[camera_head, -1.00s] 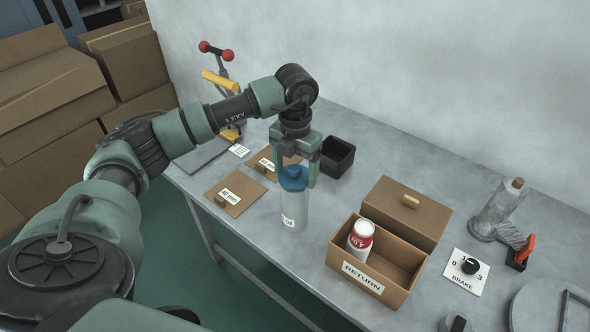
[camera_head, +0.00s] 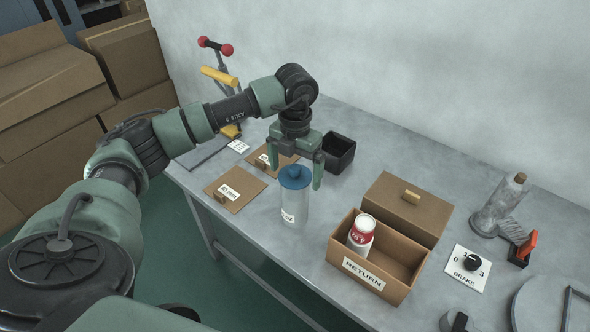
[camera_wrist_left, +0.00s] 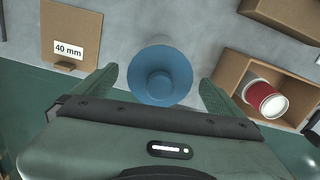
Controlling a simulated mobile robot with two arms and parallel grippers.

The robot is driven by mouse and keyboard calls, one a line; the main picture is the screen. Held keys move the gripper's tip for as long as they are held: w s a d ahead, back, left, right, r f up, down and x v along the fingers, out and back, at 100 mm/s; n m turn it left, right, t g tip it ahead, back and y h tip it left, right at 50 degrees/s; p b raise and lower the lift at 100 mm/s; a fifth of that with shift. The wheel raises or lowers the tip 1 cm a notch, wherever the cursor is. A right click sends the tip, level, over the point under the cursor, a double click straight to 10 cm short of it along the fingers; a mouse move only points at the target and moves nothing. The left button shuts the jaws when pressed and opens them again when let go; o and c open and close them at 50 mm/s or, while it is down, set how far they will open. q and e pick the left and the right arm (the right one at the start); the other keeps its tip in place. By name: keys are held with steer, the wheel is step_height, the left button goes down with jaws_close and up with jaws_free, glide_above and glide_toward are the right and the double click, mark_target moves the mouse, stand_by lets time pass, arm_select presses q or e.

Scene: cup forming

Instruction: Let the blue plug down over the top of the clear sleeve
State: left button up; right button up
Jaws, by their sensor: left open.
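The blue plug (camera_head: 295,178) sits at the top of the clear sleeve (camera_head: 296,211), which stands upright on the grey bench. The sleeve is hidden under the plug there. My right gripper does not show.
A cardboard RETURN box (camera_head: 345,279) holding a red and white can (camera_head: 361,234) stands right of the sleeve. A closed brown box (camera_head: 388,196) is behind it. A black bin (camera_head: 338,146) and flat labelled boards (camera_head: 236,201) lie behind and left.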

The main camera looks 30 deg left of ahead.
mark_target(295, 167)
arm_select(q)
step_height(295, 167, up, 7)
steer(key=shift+r+b, duration=0.1)
steer(key=shift+b, duration=0.8)
steer(key=shift+r, duration=0.3)
steer(key=shift+f, duration=0.1)
